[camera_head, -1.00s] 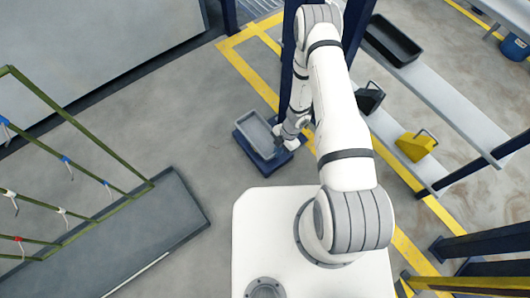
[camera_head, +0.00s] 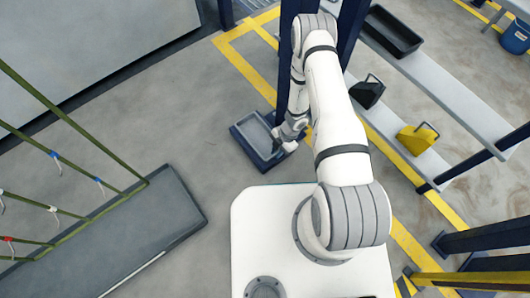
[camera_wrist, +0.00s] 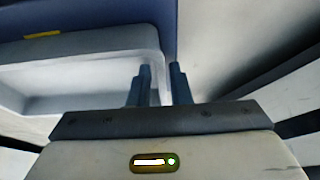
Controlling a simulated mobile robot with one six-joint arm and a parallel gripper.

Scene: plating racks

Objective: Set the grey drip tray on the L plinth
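The grey drip tray (camera_head: 254,132) is a shallow rectangular tray. It lies level on or just over a low dark-blue plinth (camera_head: 270,166) beside my base; I cannot tell whether it touches. No letter is readable on the plinth. My gripper (camera_head: 284,142) is at the tray's right side, fingers down. In the wrist view the tray (camera_wrist: 80,85) fills the left, and the two narrow fingers of my gripper (camera_wrist: 161,80) stand close together on either side of its wall, shut on it. Blue plinth surface (camera_wrist: 215,20) shows beyond the rim.
Blue posts (camera_head: 290,70) rise just behind the plinth. A shelf rack at right holds a black tray (camera_head: 393,30), a black bin (camera_head: 367,92) and a yellow bin (camera_head: 417,138). A green rack with hooks (camera_head: 70,165) stands at left over a grey base (camera_head: 140,235). Floor between is clear.

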